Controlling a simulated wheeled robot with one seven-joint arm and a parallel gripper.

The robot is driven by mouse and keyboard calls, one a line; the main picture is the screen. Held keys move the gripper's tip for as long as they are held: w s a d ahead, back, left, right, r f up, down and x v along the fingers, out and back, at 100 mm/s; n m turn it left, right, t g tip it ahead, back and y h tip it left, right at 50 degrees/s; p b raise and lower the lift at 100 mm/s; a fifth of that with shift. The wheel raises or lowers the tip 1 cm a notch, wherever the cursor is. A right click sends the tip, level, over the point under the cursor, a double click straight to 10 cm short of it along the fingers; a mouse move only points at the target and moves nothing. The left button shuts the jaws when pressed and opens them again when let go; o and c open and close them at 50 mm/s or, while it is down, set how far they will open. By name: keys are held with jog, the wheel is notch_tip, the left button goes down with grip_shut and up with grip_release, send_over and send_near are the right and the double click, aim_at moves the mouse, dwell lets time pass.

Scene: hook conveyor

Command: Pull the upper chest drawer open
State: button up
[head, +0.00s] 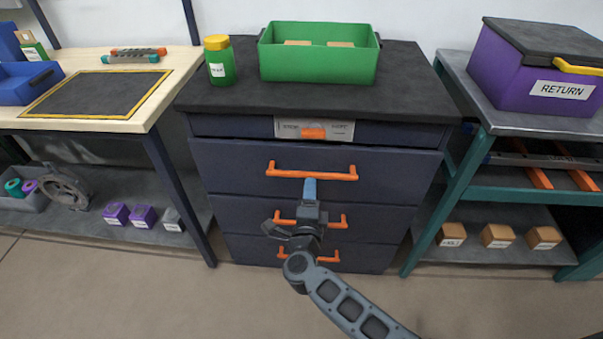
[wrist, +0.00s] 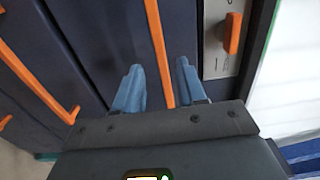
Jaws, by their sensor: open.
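The dark blue chest (head: 222,222) stands in the middle of the head view. Its upper drawer (head: 222,165) has a long orange bar handle (head: 311,173). My gripper (head: 310,182) is just in front of this handle. In the wrist view, the upper handle (wrist: 157,40) runs between the two blue fingers of my gripper (wrist: 159,84). The fingers are open, one on each side of the bar, with visible gaps. Part of the handle is hidden behind my gripper body. I cannot tell whether the upper drawer front is flush.
The middle drawer's orange handle (wrist: 38,80) lies left in the wrist view. A labelled panel with an orange slider (head: 314,133) sits above the upper drawer. A green bin (head: 318,66) and green jar (head: 221,68) stand on top. Tables flank the chest; floor in front is clear.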

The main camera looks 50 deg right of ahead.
aim_at(312, 173)
jog(key=x, duration=0.6)
jog(key=shift+w+d, duration=0.15)
jog(key=shift+d, duration=0.1)
jog(key=shift+c, duration=0.2)
grip_shut()
